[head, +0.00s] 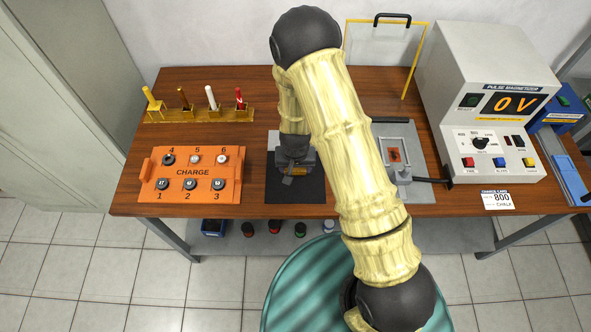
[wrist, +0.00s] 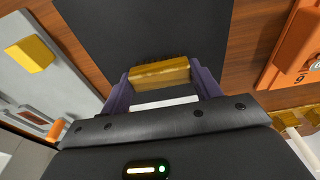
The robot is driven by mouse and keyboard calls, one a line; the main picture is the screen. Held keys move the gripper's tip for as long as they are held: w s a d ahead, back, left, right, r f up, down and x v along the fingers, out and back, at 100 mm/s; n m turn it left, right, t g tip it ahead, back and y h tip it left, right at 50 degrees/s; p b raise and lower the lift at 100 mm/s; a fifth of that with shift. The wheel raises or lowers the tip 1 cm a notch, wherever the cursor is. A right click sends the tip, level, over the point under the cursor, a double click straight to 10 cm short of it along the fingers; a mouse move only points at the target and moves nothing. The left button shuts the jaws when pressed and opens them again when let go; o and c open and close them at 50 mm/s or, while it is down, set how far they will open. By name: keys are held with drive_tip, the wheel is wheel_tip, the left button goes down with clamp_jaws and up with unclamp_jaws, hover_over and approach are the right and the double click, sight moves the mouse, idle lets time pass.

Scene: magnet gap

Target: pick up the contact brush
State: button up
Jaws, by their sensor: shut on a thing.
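The contact brush shows in the wrist view as a small golden-yellow block (wrist: 160,73) with short dark bristles along its far edge. My gripper (wrist: 161,82) has its two purple fingers closed on the block's two ends. In the head view my gripper (head: 293,166) is low over the black mat (head: 296,195), and a bit of the brush (head: 298,171) shows at its front. My arm hides part of the mat's surroundings. I cannot tell whether the brush touches the mat.
To the right are a grey plate fixture (head: 425,170) and the pulse magnetizer (head: 490,110) reading 0 V. Several small containers (head: 274,228) stand on the lower shelf.

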sight(296, 169)
wheel_tip(296, 169, up, 8)
drive_tip(key=shift+r+b, duration=0.2)
drive_tip(key=shift+b, duration=0.2)
idle(0.3)
drive_tip(key=shift+o, duration=1.3)
drive_tip(key=shift+f, duration=0.1)
drive_tip(key=shift+c, duration=0.4)
drive_tip(key=shift+d, duration=0.1)
